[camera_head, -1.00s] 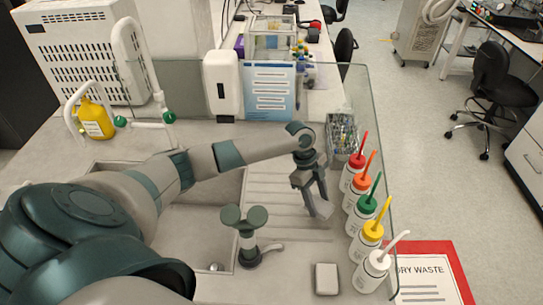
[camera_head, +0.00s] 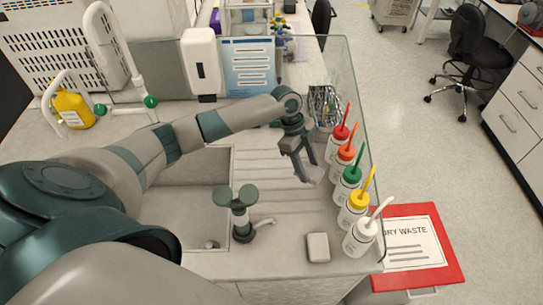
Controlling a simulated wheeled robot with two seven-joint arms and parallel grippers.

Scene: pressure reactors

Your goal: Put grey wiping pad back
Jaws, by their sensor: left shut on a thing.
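My left gripper (camera_head: 304,166) reaches in over the ribbed draining board, pointing down, shut on the grey wiping pad (camera_head: 313,174). Only a small light-grey part of the pad shows at the fingertips, and the fingers hide the rest. Whether the pad touches the board cannot be told. A pale, rounded block (camera_head: 318,247) lies on the counter near its front edge, below the gripper in the picture. My right gripper is out of view.
A row of wash bottles with coloured tips (camera_head: 353,174) stands right of the gripper, along a glass screen (camera_head: 343,75). A wire basket (camera_head: 324,105) is behind. A green-handled tap (camera_head: 241,215) stands at the sink's front right. The draining board (camera_head: 270,185) is mostly clear.

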